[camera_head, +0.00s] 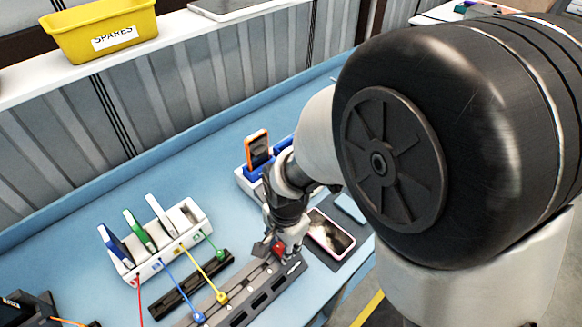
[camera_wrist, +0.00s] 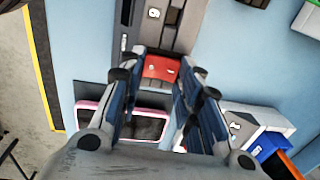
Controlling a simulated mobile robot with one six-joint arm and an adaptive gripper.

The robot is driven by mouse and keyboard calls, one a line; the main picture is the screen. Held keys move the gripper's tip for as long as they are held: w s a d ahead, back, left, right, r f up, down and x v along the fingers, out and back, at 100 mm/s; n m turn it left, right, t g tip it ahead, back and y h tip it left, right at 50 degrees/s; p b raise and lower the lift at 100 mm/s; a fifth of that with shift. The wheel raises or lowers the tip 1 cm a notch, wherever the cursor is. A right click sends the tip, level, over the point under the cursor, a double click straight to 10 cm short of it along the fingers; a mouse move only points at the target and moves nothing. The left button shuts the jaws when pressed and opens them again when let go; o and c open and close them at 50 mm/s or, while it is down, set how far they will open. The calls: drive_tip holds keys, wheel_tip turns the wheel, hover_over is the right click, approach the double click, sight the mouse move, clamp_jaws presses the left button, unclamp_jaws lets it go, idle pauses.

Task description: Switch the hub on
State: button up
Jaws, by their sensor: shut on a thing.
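The grey hub (camera_head: 240,296) is a long strip on the blue bench, and its end shows at the top of the wrist view (camera_wrist: 153,32). A red switch-like part (camera_wrist: 160,68) is at the hub's right end; a bit of it shows in the head view (camera_head: 279,247). My gripper (camera_wrist: 158,62) is over that end, its fingers on either side of the red part and shut on it. The fingers and wrist hide part of it. I cannot tell which way the switch is set.
A pink-edged phone (camera_head: 330,233) lies on a dark mat close to my gripper. A white stand (camera_head: 157,262) with upright devices and coloured cables is at left. A blue dock with an orange phone (camera_head: 258,149) is behind. A yellow SPARES bin (camera_head: 100,28) is on the shelf.

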sight(280, 245)
drive_tip(key=shift+w+a+r+g+h+p, duration=0.15)
drive_tip(key=shift+r+g+h+p, duration=0.2)
drive_tip(key=shift+p, duration=0.65)
drive_tip(key=shift+f+g+h+p, duration=0.25)
drive_tip(key=shift+f+h+p, duration=0.05)
drive_tip(key=shift+h+p, duration=0.05)
drive_tip(key=o, duration=1)
drive_tip(key=shift+o, duration=0.2)
wheel_tip(280, 245, up, 12)
drive_tip(key=shift+w+a, duration=0.25)
drive_tip(key=shift+a, duration=0.1)
